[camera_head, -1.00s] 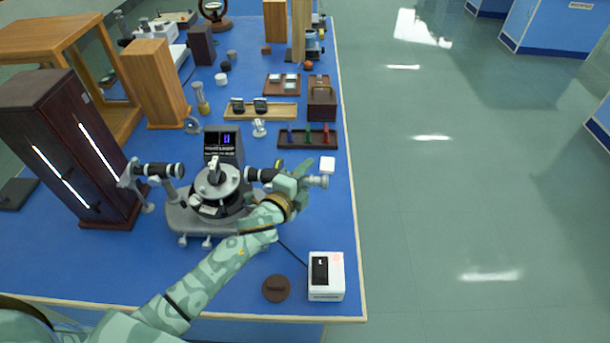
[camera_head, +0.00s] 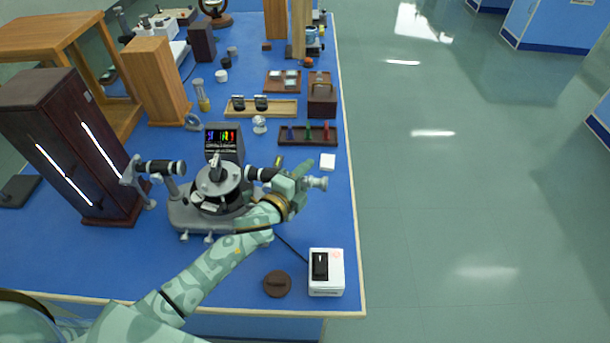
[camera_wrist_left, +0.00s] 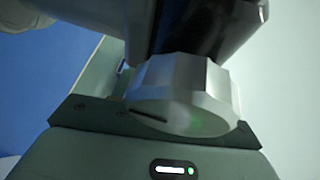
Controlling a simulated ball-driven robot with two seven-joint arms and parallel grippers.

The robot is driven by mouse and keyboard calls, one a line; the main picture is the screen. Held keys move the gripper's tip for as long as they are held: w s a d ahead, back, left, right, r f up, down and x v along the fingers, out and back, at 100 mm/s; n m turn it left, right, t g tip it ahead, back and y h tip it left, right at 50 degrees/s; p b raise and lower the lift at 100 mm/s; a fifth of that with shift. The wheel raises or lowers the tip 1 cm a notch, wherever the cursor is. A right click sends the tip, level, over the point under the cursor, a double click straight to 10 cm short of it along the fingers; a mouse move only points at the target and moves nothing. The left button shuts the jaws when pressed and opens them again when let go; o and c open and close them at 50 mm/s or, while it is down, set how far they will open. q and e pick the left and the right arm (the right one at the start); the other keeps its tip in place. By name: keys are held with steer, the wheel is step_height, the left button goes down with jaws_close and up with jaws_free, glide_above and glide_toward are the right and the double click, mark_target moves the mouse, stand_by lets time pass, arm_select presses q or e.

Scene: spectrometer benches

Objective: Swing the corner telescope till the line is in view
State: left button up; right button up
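The corner spectrometer (camera_head: 200,214) stands on the near part of the blue bench, with a round silver table on top. Its telescope, a black tube (camera_head: 259,173) with a silver eyepiece end (camera_head: 318,183), points right. My left gripper (camera_head: 292,187) is around the telescope near the eyepiece and appears shut on it; its fingers are mostly hidden. In the left wrist view the silver ribbed ring (camera_wrist_left: 185,95) and dark tube lie close against my palm. The small dark screen (camera_head: 222,143) behind the spectrometer shows several coloured lines. My right gripper is out of view.
A dark cabinet (camera_head: 66,150) stands left of the spectrometer. A white box (camera_head: 326,284) and a brown disc (camera_head: 277,284) lie in front. Open floor (camera_head: 450,220) is on the right.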

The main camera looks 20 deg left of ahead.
arm_select(q)
steer(key=p+v, duration=0.1)
steer(key=v, duration=1.5)
steer(key=shift+s+a, duration=0.1)
steer(key=shift+s, duration=0.05)
